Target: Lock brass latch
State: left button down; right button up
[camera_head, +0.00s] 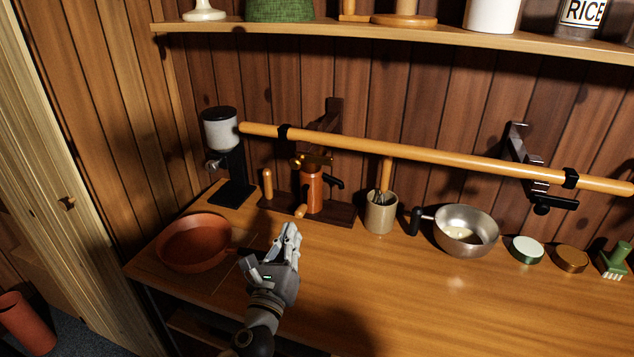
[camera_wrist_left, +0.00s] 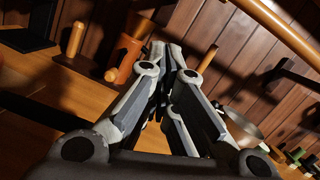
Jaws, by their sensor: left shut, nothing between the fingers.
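A brass-coloured part (camera_head: 316,158) sits at the top of an upright orange-brown cylinder (camera_head: 315,190) on a dark wooden base (camera_head: 338,212). It may be the brass latch; its exact position is too small to tell. My left gripper (camera_head: 291,231) is shut and empty above the counter, in front of the base and apart from the cylinder. In the left wrist view its fingers (camera_wrist_left: 172,52) meet. My right gripper is not in view.
A wooden rail (camera_head: 430,158) crosses above the counter (camera_head: 400,300). A black-and-white grinder (camera_head: 222,135) and a terracotta dish (camera_head: 195,242) are at left. A utensil crock (camera_head: 381,213), metal pan (camera_head: 466,232) and lidded tins stand to the right. The front counter is mostly clear.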

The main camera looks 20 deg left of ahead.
aim_at(310, 162)
pick_arm(q)
jog(key=w+d+r+m+h+p, duration=0.2)
jog(key=w+r+m+p, duration=0.2)
jog(key=w+r, duration=0.3)
jog(key=w+p, duration=0.1)
jog(key=w, duration=0.3)
jog(key=shift+d+r+m+t, duration=0.25)
jog(key=shift+r+m+t, duration=0.05)
jog(key=shift+m, duration=0.1)
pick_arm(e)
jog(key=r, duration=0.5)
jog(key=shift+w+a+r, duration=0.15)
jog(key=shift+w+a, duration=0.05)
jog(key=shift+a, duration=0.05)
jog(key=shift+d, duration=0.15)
